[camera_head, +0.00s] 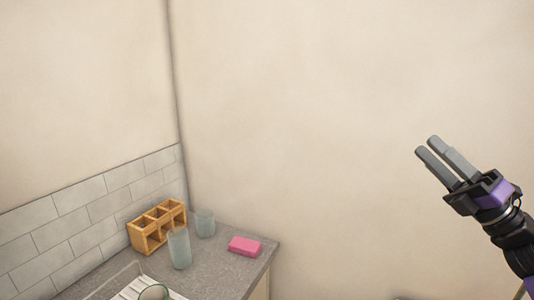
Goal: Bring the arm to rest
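My gripper (428,145) is raised at the right of the view, in front of the bare wall. Its two grey fingers point up and to the left. They lie close side by side, and I cannot tell from this angle whether they are open or shut. I see nothing held between them. The black and purple wrist runs down to the right edge, where the rest of the arm is cut off.
A grey counter (221,262) fills the lower left corner. On it are a wooden compartment box (157,229), two glasses (180,248) (205,223), a pink block (245,246) and a white ribbed tray (135,289). The space around my gripper looks clear.

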